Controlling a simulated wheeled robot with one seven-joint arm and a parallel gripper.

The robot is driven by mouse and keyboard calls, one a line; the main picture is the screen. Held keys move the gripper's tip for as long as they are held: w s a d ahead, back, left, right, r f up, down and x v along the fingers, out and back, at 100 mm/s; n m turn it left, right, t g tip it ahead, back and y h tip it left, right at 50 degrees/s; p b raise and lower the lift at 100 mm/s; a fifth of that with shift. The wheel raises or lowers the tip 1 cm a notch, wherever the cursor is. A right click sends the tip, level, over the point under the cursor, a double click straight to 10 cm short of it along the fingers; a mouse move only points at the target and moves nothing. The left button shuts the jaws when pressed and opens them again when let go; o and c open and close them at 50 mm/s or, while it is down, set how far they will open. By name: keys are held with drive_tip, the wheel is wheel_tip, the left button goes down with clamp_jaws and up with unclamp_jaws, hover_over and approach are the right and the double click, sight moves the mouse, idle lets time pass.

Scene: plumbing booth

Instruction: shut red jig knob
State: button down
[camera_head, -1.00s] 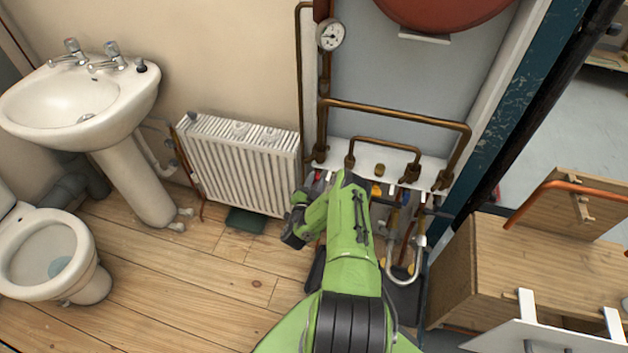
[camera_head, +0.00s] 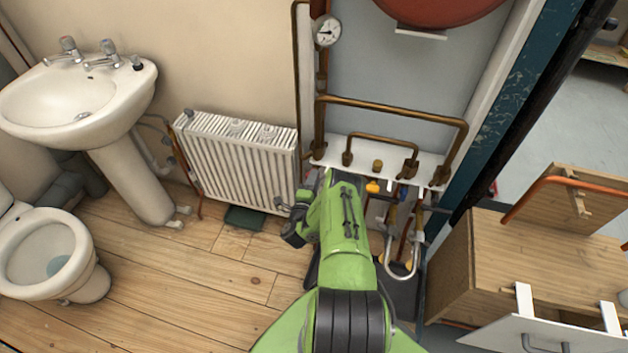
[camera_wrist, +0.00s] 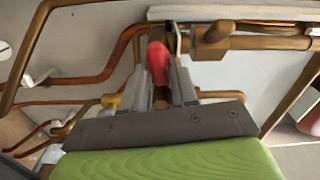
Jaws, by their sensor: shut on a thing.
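The red jig knob (camera_wrist: 157,56) shows in the wrist view, just beyond and between the two grey fingers of my gripper (camera_wrist: 167,82). The fingers are close together around its near end and shut on it. In the head view the knob is hidden behind my green arm, under the white pipe shelf (camera_head: 399,174). The shelf carries copper pipes on top. The wrist view does not show clearly how the knob is turned.
A yellow knob (camera_head: 373,187) sits right of my gripper under the shelf. A silver braided hose loop (camera_head: 402,270) hangs lower. A white radiator (camera_head: 238,160) stands at the left, and a wooden cabinet (camera_head: 530,260) at the right. Copper pipes crowd the fingers.

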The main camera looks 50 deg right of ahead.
drive_tip(key=shift+m, duration=0.8)
drive_tip(key=shift+f, duration=0.1)
drive_tip(key=c, duration=1.1)
unclamp_jaws()
drive_tip(key=shift+o, duration=0.2)
drive_tip(key=shift+f, duration=0.1)
